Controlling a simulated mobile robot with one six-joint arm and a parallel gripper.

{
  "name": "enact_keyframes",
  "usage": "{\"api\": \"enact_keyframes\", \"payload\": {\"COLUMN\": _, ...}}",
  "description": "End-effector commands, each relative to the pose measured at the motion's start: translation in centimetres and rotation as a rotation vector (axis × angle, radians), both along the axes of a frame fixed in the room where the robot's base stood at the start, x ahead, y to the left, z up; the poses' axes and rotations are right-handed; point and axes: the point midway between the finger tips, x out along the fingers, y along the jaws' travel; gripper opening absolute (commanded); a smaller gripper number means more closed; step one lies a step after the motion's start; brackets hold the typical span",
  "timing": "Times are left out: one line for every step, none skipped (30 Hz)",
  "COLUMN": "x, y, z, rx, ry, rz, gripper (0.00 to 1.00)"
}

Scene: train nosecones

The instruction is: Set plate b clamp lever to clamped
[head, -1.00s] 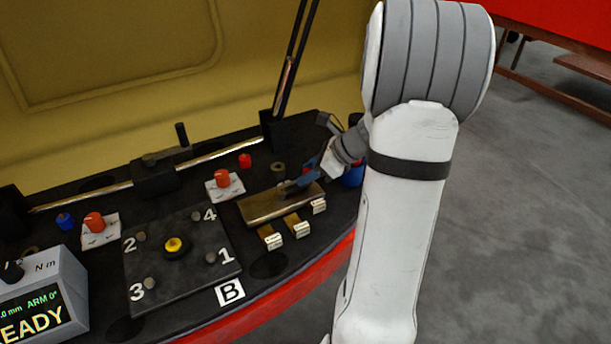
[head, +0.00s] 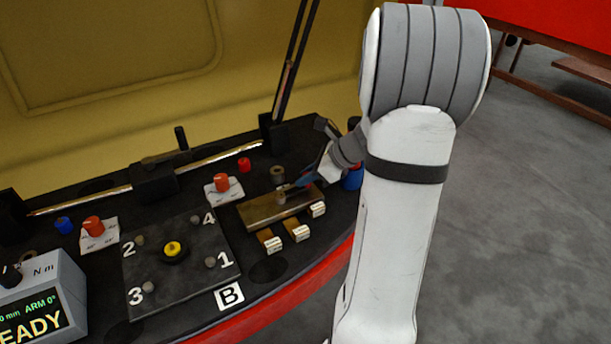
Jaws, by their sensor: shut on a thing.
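The black plate (head: 205,272) with numbers 1 to 4 and a yellow-topped knob (head: 172,249) at its centre lies flat, with a white B label (head: 230,296) beside it. A black upright handle (head: 181,138) stands behind the plate on a dark block (head: 154,182) on a metal rail. I cannot tell for sure that it is the clamp lever, or its setting. My gripper (head: 290,189) is right of the plate, over a brass block (head: 262,211), well away from that handle. It is shut on a small grey piece (head: 282,197), which is small and partly hidden.
Several small pale-ended blocks (head: 296,232) stand in front of the brass block. A grey display box (head: 45,285) reading READY is at front left. Blue pieces (head: 63,226) lie nearby.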

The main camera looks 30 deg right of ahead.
Motion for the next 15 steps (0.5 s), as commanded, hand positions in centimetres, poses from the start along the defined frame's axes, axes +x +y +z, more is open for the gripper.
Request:
{"api": "enact_keyframes", "payload": {"x": 0.0, "y": 0.0, "z": 0.0, "rx": 0.0, "ry": 0.0, "rz": 0.0, "gripper": 0.0}}
{"api": "enact_keyframes", "payload": {"x": 0.0, "y": 0.0, "z": 0.0, "rx": 0.0, "ry": 0.0, "rz": 0.0, "gripper": 0.0}}
{"api": "enact_keyframes", "payload": {"x": 0.0, "y": 0.0, "z": 0.0, "rx": 0.0, "ry": -0.001, "rz": 0.001, "gripper": 0.0}}
{"api": "enact_keyframes", "payload": {"x": 0.0, "y": 0.0, "z": 0.0, "rx": 0.0, "ry": -0.001, "rz": 0.001, "gripper": 0.0}}
{"api": "enact_keyframes", "payload": {"x": 0.0, "y": 0.0, "z": 0.0, "rx": 0.0, "ry": 0.0, "rz": 0.001, "gripper": 0.0}}
{"api": "enact_keyframes", "payload": {"x": 0.1, "y": 0.0, "z": 0.1, "rx": 0.0, "ry": 0.0, "rz": 0.007, "gripper": 0.0}}
{"api": "enact_keyframes", "payload": {"x": 0.1, "y": 0.0, "z": 0.1, "rx": -0.001, "ry": 0.001, "rz": 0.013, "gripper": 0.0}}
{"api": "enact_keyframes", "payload": {"x": 0.2, "y": 0.0, "z": 0.1, "rx": 0.0, "ry": 0.001, "rz": 0.022, "gripper": 0.0}}
{"api": "enact_keyframes", "payload": {"x": 0.3, "y": 0.0, "z": 0.2, "rx": 0.0, "ry": 0.001, "rz": 0.037, "gripper": 0.0}}
{"api": "enact_keyframes", "payload": {"x": 0.5, "y": 0.0, "z": 0.3, "rx": 0.0, "ry": 0.001, "rz": 0.052, "gripper": 0.0}}
{"api": "enact_keyframes", "payload": {"x": 0.6, "y": 0.1, "z": 0.3, "rx": 0.001, "ry": 0.002, "rz": 0.067, "gripper": 0.0}}
{"api": "enact_keyframes", "payload": {"x": 0.7, "y": 0.1, "z": 0.3, "rx": 0.001, "ry": 0.002, "rz": 0.088, "gripper": 0.0}}
{"api": "enact_keyframes", "payload": {"x": 0.8, "y": 0.1, "z": 0.3, "rx": 0.0, "ry": 0.002, "rz": 0.103, "gripper": 0.0}}
{"api": "enact_keyframes", "payload": {"x": 0.9, "y": 0.1, "z": 0.3, "rx": 0.0, "ry": 0.002, "rz": 0.116, "gripper": 0.0}}
{"api": "enact_keyframes", "payload": {"x": 1.0, "y": 0.1, "z": 0.2, "rx": 0.001, "ry": 0.002, "rz": 0.128, "gripper": 0.0}}
